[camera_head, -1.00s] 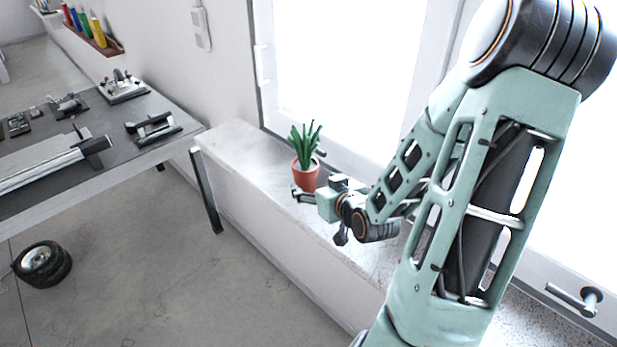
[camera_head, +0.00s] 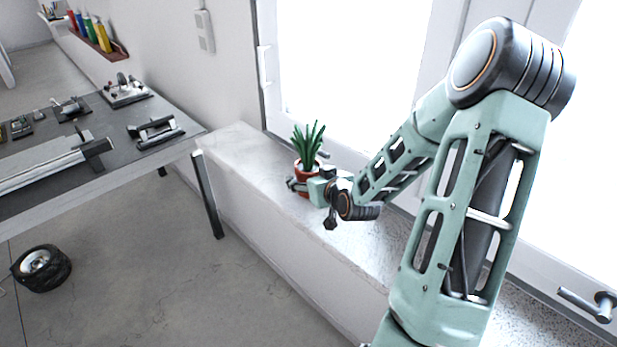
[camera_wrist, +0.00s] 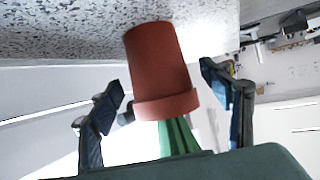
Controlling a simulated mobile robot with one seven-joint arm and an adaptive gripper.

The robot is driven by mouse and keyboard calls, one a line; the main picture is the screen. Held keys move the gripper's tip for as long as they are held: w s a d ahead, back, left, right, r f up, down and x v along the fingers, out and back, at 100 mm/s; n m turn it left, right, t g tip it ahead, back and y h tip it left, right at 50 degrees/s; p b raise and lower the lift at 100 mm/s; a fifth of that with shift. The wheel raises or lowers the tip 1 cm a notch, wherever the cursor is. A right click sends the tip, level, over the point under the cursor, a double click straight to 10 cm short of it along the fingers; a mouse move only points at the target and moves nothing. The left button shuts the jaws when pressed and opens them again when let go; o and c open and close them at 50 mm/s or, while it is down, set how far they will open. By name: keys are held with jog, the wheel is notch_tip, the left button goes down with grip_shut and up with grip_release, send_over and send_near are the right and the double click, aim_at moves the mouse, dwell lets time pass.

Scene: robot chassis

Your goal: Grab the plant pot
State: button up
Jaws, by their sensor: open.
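The plant pot is a terracotta pot with a spiky green plant. In the head view the plant pot (camera_head: 304,188) stands upright on the window sill, partly hidden by my gripper (camera_head: 305,182). In the wrist view, which is upside down, the plant pot (camera_wrist: 160,72) is in the middle. There my gripper (camera_wrist: 165,85) is open, with one dark finger on each side of the pot and a visible gap on the right.
The speckled sill (camera_head: 240,160) runs along the wall below the window (camera_head: 340,60). A grey workbench (camera_head: 60,150) with tools stands at the left. A wheel (camera_head: 40,267) lies on the floor. The sill to the left of the pot is clear.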

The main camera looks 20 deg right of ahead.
jog(key=shift+w+f, duration=0.3)
jog(key=shift+w, duration=0.3)
jog(key=c, duration=1.5)
jog(key=shift+c, duration=0.6)
jog(key=shift+r, duration=0.15)
